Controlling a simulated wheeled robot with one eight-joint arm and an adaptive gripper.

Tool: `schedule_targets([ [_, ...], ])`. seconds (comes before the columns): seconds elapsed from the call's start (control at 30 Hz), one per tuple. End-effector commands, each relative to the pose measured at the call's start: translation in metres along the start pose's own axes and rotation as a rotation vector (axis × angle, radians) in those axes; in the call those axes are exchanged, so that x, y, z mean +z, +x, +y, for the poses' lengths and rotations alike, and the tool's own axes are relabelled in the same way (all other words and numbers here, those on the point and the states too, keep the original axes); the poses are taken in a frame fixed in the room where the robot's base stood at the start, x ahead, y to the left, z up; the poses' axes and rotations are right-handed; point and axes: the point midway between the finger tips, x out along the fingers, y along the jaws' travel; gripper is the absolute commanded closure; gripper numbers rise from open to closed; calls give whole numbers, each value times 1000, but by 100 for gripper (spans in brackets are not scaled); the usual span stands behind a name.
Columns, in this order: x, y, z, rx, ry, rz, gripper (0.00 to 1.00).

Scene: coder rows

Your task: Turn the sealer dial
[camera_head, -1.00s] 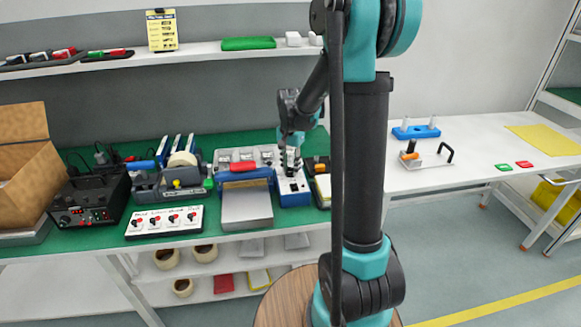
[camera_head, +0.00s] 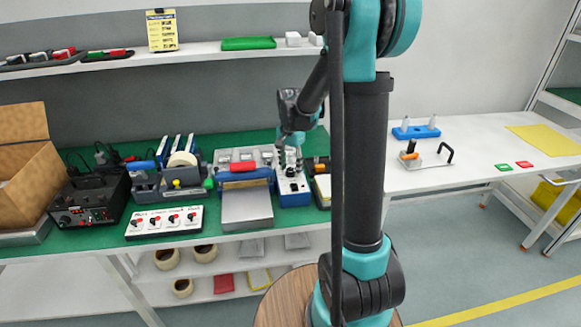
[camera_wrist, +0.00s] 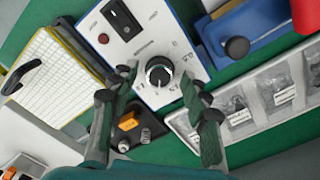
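The dial (camera_wrist: 159,73) is a round black knob with a light pointer, on the white face of a blue-sided box (camera_wrist: 138,52). The box also has a black rocker switch (camera_wrist: 122,15) and a red button (camera_wrist: 104,38). In the head view the box (camera_head: 293,198) stands on the green mat, below my gripper (camera_head: 289,152). In the wrist view my gripper (camera_wrist: 160,86) is open. Its fingers are spread on either side of the dial, with clear space between them and the knob. I cannot tell how high the fingertips are above the face.
A grey plate with a blue bar (camera_head: 247,206) stands just left of the box. A grey tray of bagged parts (camera_wrist: 245,115) lies close by. A yellow-edged grid board (camera_wrist: 55,72) and a dark block with an orange part (camera_wrist: 128,122) are on the other side.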

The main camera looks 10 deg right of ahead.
Motion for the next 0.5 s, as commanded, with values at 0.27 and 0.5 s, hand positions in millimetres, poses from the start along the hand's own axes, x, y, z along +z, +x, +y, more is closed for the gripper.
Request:
schedule_targets([
  [0.27,0,-1,0,0,0,0,51],
  [0.5,0,-24,0,0,0,0,51],
])
